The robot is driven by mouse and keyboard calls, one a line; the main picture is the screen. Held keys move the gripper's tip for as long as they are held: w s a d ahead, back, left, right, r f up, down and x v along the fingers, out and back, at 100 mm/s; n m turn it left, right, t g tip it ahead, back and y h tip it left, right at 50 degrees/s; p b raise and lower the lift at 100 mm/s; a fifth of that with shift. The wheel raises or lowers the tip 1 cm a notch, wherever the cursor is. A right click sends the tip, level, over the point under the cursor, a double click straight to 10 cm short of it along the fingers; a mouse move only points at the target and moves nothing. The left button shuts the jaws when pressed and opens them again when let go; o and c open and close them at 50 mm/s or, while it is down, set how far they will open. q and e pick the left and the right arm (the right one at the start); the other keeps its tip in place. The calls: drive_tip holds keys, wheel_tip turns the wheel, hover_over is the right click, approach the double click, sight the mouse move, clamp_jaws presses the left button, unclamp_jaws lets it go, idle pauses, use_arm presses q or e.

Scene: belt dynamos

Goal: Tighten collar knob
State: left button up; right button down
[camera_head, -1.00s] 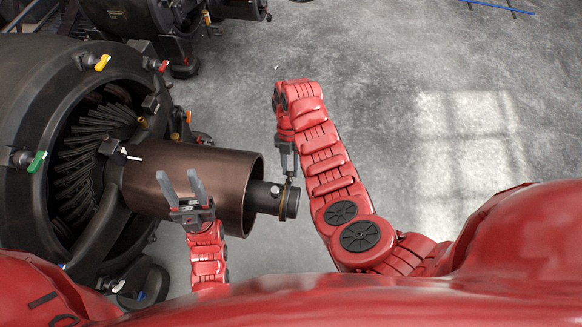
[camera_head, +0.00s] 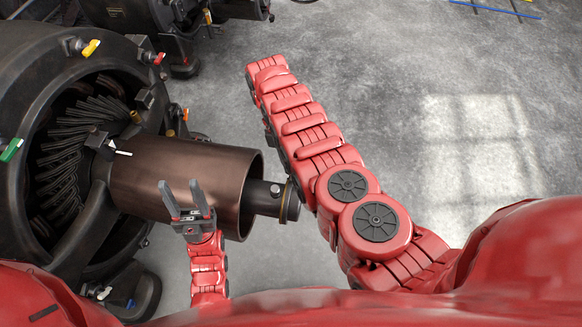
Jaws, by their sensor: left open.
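The dynamo's copper-brown drum (camera_head: 185,172) lies on its side, with a dark shaft (camera_head: 262,197) sticking out of its right end. A thin brass-coloured collar (camera_head: 289,200) circles the shaft near its tip. A small silvery knob (camera_head: 275,188) shows on the top of the shaft end. My left gripper (camera_head: 180,185) is open and empty, its fingers pointing up in front of the drum. My right arm (camera_head: 300,120) reaches up just right of the shaft tip. Its gripper is hidden behind the arm, so any contact with the collar cannot be seen.
The dynamo's black round housing (camera_head: 20,110) fills the left, with yellow (camera_head: 91,48), red (camera_head: 159,58) and green (camera_head: 11,150) tabs on its rim. Another dark machine (camera_head: 150,15) stands behind.

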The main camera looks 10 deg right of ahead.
idle(0.4)
drive_tip(key=c, duration=0.6)
unclamp_jaws()
